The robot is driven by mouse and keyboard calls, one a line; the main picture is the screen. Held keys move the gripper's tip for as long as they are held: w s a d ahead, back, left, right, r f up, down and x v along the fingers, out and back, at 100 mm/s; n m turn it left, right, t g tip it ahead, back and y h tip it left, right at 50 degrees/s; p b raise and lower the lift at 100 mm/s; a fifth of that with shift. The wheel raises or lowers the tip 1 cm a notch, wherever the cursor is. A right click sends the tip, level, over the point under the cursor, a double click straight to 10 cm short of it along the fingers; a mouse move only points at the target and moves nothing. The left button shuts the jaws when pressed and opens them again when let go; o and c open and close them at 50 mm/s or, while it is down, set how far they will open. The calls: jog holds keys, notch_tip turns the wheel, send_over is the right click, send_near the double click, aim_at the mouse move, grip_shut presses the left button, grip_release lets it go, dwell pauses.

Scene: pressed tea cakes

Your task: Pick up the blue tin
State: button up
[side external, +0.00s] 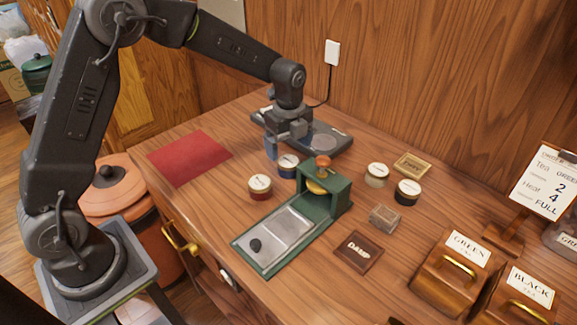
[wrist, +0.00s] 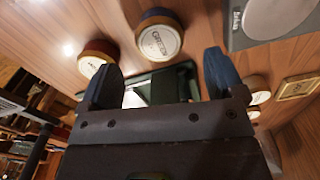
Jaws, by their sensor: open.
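The blue tin (side external: 288,168), with a white lid label, stands upright on the wooden table in the side view, just left of the green press. My gripper (side external: 283,144) is open and empty, pointing down just above and behind it, apart from it as far as I can see. In the wrist view my gripper (wrist: 163,72) shows two spread dark-blue fingers.
A red tin (side external: 260,187) stands close by at left. The green press (side external: 325,190) is close at right. A scale (side external: 328,138) lies behind my gripper. A cream tin (side external: 377,174) and a black tin (side external: 407,192) stand further right. A red cloth (side external: 190,157) lies at left.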

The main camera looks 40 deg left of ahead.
aim_at(289, 161)
notch_tip(289, 161, down, 6)
jog(key=shift+r, duration=0.15)
jog(key=shift+c, duration=0.2)
jog(key=shift+r, duration=0.1)
jog(key=c, duration=1)
